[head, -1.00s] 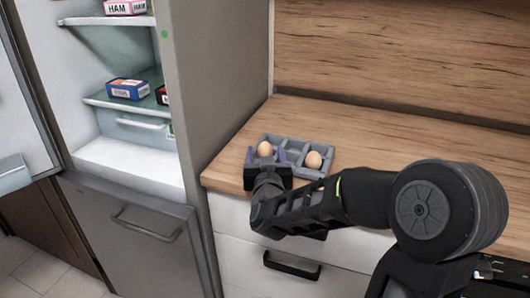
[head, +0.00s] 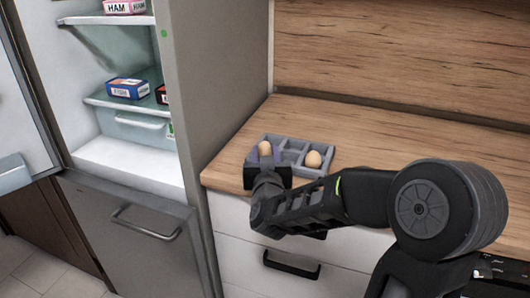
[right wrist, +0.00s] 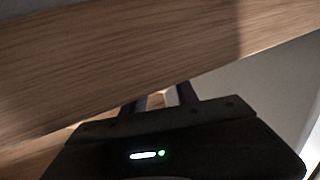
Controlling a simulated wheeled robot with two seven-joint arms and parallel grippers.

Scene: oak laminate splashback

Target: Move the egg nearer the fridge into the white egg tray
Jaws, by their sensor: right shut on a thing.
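The egg nearer the fridge (head: 265,148) is light brown and sits at the left part of a grey divided tray (head: 292,142) on the counter. My right gripper (head: 265,155) is shut on this egg, with the egg's top showing above it. In the right wrist view, the gripper's purple fingers (right wrist: 160,98) have a pale sliver between them, too small to make out. The other egg (head: 313,159) lies in the right part of the grey tray. I cannot make out a white egg tray. My left gripper is out of view.
The fridge (head: 222,120) stands open at the left, with boxes (head: 127,88) on its shelves and a bare white floor (head: 125,162). The wooden counter (head: 385,148) is clear right of the tray. A wooden splashback (head: 400,60) rises behind.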

